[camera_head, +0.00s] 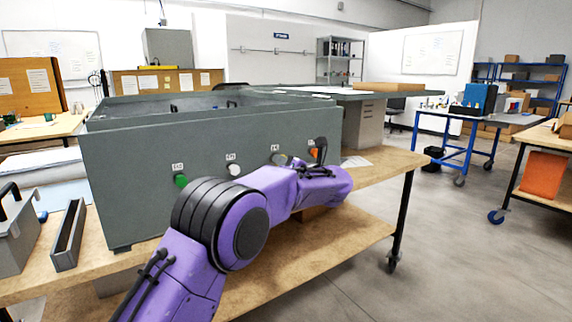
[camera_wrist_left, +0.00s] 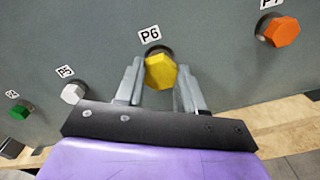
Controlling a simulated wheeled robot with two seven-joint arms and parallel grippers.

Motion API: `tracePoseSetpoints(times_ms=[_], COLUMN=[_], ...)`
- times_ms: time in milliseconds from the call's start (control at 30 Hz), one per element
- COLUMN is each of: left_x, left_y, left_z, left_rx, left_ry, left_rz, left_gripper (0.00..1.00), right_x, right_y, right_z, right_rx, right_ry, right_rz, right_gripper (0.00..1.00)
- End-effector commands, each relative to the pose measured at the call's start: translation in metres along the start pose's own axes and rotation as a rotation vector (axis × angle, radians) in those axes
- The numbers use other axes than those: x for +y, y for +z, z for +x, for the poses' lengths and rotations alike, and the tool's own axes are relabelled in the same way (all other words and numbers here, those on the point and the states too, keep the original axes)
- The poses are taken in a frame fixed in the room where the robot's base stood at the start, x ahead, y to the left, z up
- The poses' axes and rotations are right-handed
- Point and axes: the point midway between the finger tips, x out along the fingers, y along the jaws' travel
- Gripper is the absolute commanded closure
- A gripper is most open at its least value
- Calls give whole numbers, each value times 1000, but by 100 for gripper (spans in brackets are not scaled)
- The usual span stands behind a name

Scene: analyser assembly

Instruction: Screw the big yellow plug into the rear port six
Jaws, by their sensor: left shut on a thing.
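The big yellow plug (camera_wrist_left: 160,71) has a hexagonal head and sits at the port labelled P6 (camera_wrist_left: 150,35) in the left wrist view. How deep it is in the port cannot be told. My left gripper (camera_wrist_left: 160,80) is shut on the yellow plug, one finger on each side of its head. In the head view my purple left arm reaches to the grey analyser case (camera_head: 130,190), and its wrist hides most of the P6 area. My right gripper is not in view.
A white plug (camera_wrist_left: 73,94) at P5 and a green plug (camera_wrist_left: 19,112) sit to the left; an orange plug (camera_wrist_left: 283,32) sits to the right. The case stands on a wooden workbench (camera_head: 385,168). A grey toolbox (camera_head: 15,240) and narrow tray (camera_head: 68,238) are at the left.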

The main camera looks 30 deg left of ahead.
Motion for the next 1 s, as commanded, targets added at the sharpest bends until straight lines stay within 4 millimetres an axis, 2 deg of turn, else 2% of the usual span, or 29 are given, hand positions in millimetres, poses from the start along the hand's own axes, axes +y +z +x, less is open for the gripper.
tracePoseSetpoints(times_ms=[767, 800, 867, 1000], left_x=[0, 0, 0, 1], left_y=[0, 0, 0, 2], left_z=[9, 8, 8, 8], left_rx=[0, 0, 0, 0], left_ry=[0, 0, 0, 0], left_rz=[0, 0, 0, 16], left_gripper=[100, 75, 95, 96], right_x=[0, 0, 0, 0], right_y=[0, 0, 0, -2], right_z=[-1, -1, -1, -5], right_rx=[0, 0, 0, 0], right_ry=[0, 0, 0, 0], right_rz=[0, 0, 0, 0], right_gripper=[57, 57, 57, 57])
